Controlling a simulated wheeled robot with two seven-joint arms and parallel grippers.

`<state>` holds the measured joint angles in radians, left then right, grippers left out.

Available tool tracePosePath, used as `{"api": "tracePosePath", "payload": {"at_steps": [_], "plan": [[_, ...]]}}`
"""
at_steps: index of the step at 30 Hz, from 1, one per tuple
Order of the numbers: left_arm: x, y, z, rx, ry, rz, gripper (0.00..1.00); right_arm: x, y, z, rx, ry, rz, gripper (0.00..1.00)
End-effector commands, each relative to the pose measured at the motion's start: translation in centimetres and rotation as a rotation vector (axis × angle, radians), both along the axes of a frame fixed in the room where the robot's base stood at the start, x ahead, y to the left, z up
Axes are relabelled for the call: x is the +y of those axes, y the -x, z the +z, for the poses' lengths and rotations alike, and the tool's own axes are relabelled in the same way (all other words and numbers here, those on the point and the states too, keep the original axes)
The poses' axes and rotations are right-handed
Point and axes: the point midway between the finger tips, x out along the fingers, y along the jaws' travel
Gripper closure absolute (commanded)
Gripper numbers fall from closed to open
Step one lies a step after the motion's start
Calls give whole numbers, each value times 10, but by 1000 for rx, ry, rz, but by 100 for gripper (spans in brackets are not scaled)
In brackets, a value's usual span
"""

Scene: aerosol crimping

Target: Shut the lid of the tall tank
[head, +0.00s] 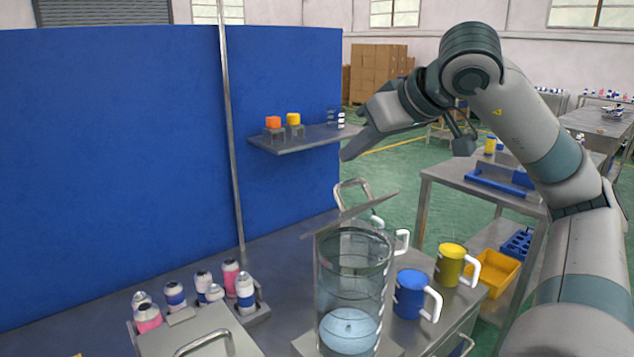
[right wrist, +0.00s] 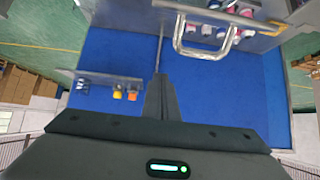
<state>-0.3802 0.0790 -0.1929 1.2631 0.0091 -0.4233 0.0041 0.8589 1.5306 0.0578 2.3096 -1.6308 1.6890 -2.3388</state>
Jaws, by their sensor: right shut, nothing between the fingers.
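The tall tank (head: 352,285) is a clear cylinder on the metal bench, with pale blue liquid low inside. Its grey lid (head: 350,214) is open, a tilted plate above the rim. A looped metal handle (head: 352,192) stands up from the lid; a metal loop handle also shows close by in the right wrist view (right wrist: 205,38). My right gripper (head: 348,153) is shut and empty, above the lid handle and apart from it. Its closed fingers show in the right wrist view (right wrist: 160,90). My left gripper is out of view.
A shelf (head: 300,140) with orange and yellow caps juts from the blue panel (head: 120,160). Blue (head: 409,294) and yellow (head: 451,264) mugs stand right of the tank. Several bottles (head: 231,273) and a lower handled lid (head: 200,335) are to the left.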

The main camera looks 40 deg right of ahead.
Motion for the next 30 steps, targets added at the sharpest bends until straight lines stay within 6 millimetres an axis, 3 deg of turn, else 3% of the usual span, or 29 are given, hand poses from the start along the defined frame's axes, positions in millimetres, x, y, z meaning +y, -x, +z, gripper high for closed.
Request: {"api": "tracePosePath", "payload": {"at_steps": [9, 30], "plan": [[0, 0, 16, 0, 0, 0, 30, 1, 15, 26, 1, 1, -1, 100], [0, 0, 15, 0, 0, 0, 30, 1, 16, 27, 1, 0, -1, 100]]}}
